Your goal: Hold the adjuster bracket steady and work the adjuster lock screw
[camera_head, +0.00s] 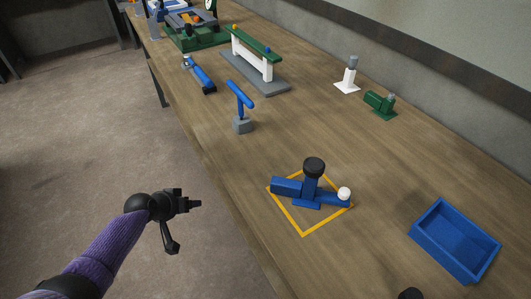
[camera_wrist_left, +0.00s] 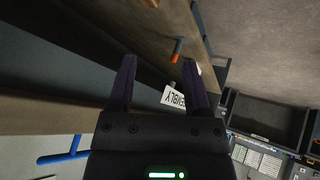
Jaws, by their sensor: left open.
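The blue adjuster bracket (camera_head: 287,187) lies on the bench inside a yellow outlined square (camera_head: 303,234). A black knob (camera_head: 314,167), which looks like the lock screw, stands upright on its middle. A white ball (camera_head: 344,193) sits at its right end. My left gripper (camera_head: 186,224) is open and empty, off the bench's front edge and well to the left of the bracket. In the left wrist view its two fingers (camera_wrist_left: 160,88) are spread with nothing between them touching; the bracket is not seen there. My right gripper is not identifiable in view.
An empty-looking blue tray (camera_head: 427,241) is at right. A blue T-handle on a grey block (camera_head: 242,125), a green beam on a white stand (camera_head: 256,51) and a green block (camera_head: 380,104) stand farther back. A black round thing (camera_head: 411,294) is cut off below. Bench around the square is clear.

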